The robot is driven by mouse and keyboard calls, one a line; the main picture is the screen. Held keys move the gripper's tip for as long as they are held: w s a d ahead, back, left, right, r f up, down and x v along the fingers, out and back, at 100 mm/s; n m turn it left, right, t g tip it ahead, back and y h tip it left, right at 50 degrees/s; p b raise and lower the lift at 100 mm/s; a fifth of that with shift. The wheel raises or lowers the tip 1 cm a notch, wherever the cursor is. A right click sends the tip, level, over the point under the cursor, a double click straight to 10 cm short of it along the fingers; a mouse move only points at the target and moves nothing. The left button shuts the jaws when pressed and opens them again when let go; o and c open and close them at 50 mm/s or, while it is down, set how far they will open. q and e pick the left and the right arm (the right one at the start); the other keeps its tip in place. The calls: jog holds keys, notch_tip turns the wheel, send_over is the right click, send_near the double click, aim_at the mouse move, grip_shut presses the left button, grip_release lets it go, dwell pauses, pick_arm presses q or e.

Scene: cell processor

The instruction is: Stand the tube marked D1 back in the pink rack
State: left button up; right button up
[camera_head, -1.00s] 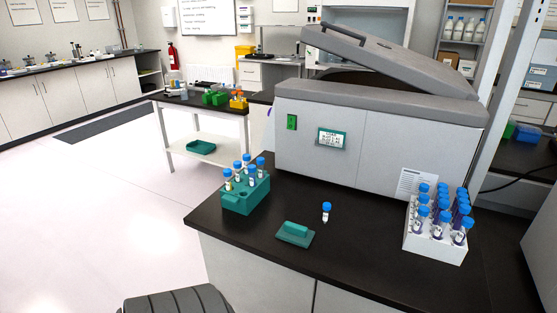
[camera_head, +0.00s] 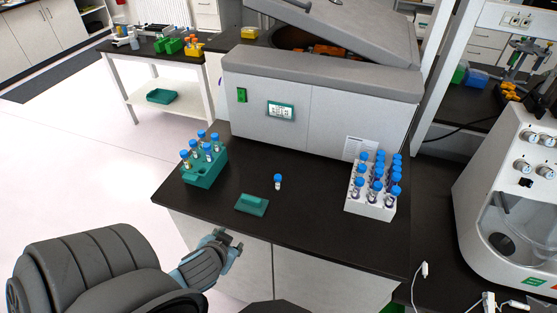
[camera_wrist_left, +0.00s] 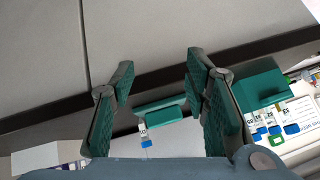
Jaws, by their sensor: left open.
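A single blue-capped tube (camera_head: 278,181) stands upright by itself on the black bench. It also shows in the wrist view (camera_wrist_left: 144,134), where its marking is too small to read surely. A teal rack (camera_head: 203,176) with several blue-capped tubes stands to its left, and a white rack (camera_head: 368,208) full of similar tubes stands to its right. No rack looks pink. My left gripper (camera_head: 226,236) is at the bench's front edge, short of the lone tube. In the wrist view its fingers (camera_wrist_left: 160,78) are apart and empty. My right gripper is not in view.
A low teal block with a raised grip (camera_head: 252,204) lies on the bench near the lone tube. A large grey machine with a raised lid (camera_head: 310,115) stands behind. A white instrument (camera_head: 510,200) is at the right.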

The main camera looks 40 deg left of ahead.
pick_arm(q)
jog(key=w+a+r+t, duration=0.1)
jog(key=r, duration=0.1)
jog(key=w+a+r+t, duration=0.1)
jog(key=w+r, duration=0.1)
jog(key=w+a+r+t, duration=0.2)
jog(key=r, duration=0.1)
jog(key=shift+w+r, duration=0.1)
jog(key=shift+w, duration=0.15)
jog(key=w+d+r+m+t+h, duration=0.2)
jog(key=w+r+t+h, duration=0.1)
jog(key=w+r+h, duration=0.1)
jog(key=b, duration=0.7)
send_near(278, 177)
jog(key=shift+w+a+f+h, duration=0.1)
jog(key=shift+w+f+h, duration=0.1)
jog(key=shift+w+f, duration=0.3)
jog(key=shift+w+a+f+h, duration=0.1)
jog(key=shift+w+f+h, duration=0.15)
jog(key=shift+w, duration=0.4)
jog(key=b+x, duration=0.5)
jog(key=x, duration=0.2)
jog(key=shift+w+a+r, duration=0.1)
jog(key=shift+w+r, duration=0.05)
jog(key=shift+w, duration=0.25)
jog(key=shift+s, duration=0.1)
jog(key=c, duration=0.9)
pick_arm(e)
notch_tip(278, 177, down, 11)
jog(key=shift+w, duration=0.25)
